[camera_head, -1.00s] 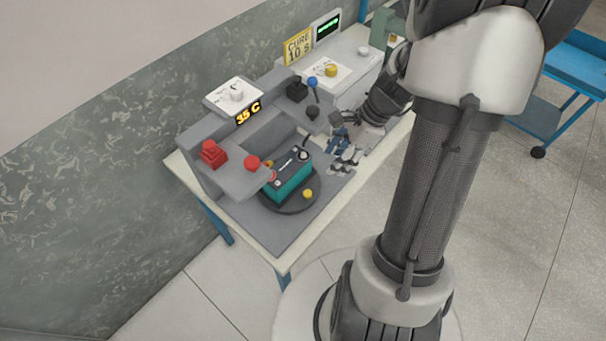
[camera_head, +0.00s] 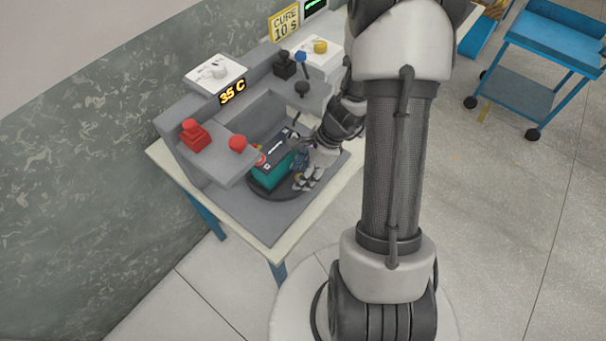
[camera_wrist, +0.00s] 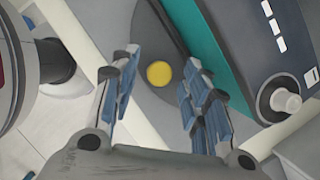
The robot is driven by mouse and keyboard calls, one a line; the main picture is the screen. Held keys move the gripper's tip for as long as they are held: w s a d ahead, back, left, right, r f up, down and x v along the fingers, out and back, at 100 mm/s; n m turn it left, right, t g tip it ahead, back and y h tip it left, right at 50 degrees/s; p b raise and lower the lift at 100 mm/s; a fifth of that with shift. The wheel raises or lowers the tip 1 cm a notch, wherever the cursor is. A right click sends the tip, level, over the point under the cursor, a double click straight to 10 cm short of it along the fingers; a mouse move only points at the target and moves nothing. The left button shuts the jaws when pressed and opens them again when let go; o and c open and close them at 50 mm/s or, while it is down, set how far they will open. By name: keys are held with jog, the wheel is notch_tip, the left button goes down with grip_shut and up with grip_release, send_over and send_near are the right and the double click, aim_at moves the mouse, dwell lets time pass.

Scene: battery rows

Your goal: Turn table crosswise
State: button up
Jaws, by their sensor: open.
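The round dark turntable (camera_head: 262,191) sits on the grey machine base, with a teal and dark battery (camera_head: 274,170) lying on it. In the wrist view, the turntable (camera_wrist: 146,82) carries a yellow knob (camera_wrist: 159,74) beside the battery's teal side (camera_wrist: 212,52). My gripper (camera_head: 306,182) is at the right edge of the turntable, next to the battery. In the wrist view my gripper (camera_wrist: 157,85) is open, with the yellow knob between and just beyond its fingers.
A red button (camera_head: 194,135) and a red ball (camera_head: 238,143) are on the machine left of the turntable. A 35 C display (camera_head: 232,92), black handle (camera_head: 284,65) and blue-topped lever (camera_head: 301,57) stand behind. A blue cart (camera_head: 550,45) stands on the floor at right.

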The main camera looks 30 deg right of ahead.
grip_shut()
dwell(0.6)
